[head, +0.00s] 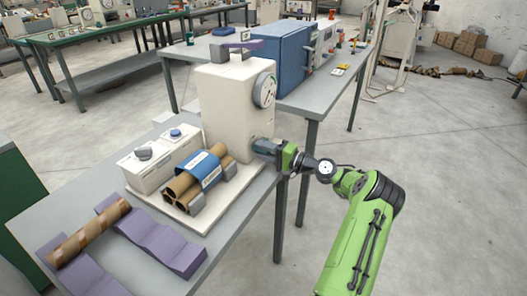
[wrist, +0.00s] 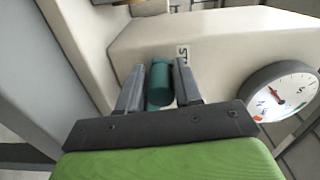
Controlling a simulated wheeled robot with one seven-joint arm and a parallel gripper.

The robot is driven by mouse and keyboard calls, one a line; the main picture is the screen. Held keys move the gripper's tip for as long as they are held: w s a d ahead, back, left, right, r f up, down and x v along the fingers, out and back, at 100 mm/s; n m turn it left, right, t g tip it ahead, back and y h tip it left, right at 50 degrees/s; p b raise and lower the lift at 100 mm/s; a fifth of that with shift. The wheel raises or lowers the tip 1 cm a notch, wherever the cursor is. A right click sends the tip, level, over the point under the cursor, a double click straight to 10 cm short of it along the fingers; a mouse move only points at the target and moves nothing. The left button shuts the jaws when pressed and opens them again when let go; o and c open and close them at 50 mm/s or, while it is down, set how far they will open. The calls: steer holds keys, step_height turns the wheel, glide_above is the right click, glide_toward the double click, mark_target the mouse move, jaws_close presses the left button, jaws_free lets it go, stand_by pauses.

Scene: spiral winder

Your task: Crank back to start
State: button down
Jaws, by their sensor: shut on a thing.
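The winder (head: 228,88) is a tall cream housing near the right edge of the grey table, with a round white dial (head: 264,90) on its side. The dial also shows in the wrist view (wrist: 284,95), its pointer toward the upper left. My gripper (wrist: 160,76) is shut on a teal crank handle (wrist: 160,88), with one grey finger on each side. A small label with partly readable letters (wrist: 183,54) sits on the housing beside the handle. In the head view my gripper (head: 266,147) is low beside the housing; the crank arm is hidden.
Brown tubes (head: 181,187) with a blue band (head: 202,167) lie on the winder's base. A striped brown tube (head: 88,232) rests on purple cradles (head: 165,243) at the front. Two cream boxes (head: 150,168) stand left. A blue cabinet (head: 283,60) stands behind. Floor right of the table is open.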

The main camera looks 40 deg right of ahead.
steer(key=shift+d+r, duration=0.2)
steer(key=shift+r, duration=0.15)
steer(key=c, duration=1.1)
jaws_free()
steer(key=shift+o, duration=0.9)
steer(key=shift+f, duration=0.2)
